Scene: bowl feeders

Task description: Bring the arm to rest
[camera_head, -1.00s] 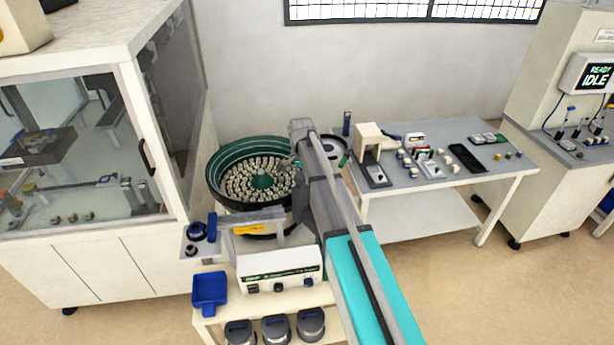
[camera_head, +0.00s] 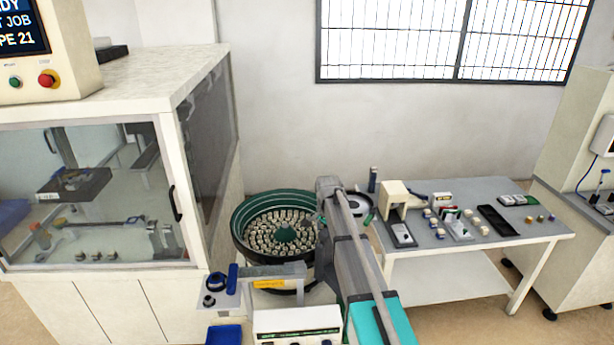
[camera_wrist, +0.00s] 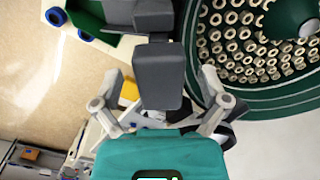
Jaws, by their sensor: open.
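My arm (camera_head: 350,245) reaches from the bottom of the head view toward the back, beside the bowl feeder. My gripper (camera_wrist: 160,95) shows in the wrist view with its pale fingers spread apart on both sides and nothing seen between them but a dark grey block-like part. In the head view the gripper is mostly hidden by the arm. The green bowl feeder (camera_head: 243,222) holds many small pale ring-shaped parts; it also shows at the upper right of the wrist view (camera_wrist: 285,98), close beside the gripper.
A glass-fronted cabinet (camera_head: 95,285) stands at left. A grey bench (camera_head: 470,242) at right carries small parts, a black tray (camera_head: 497,221) and a small press-like device (camera_head: 394,198). A white control box (camera_head: 297,325) is in front of the bowl. A pale machine (camera_head: 577,150) stands far right.

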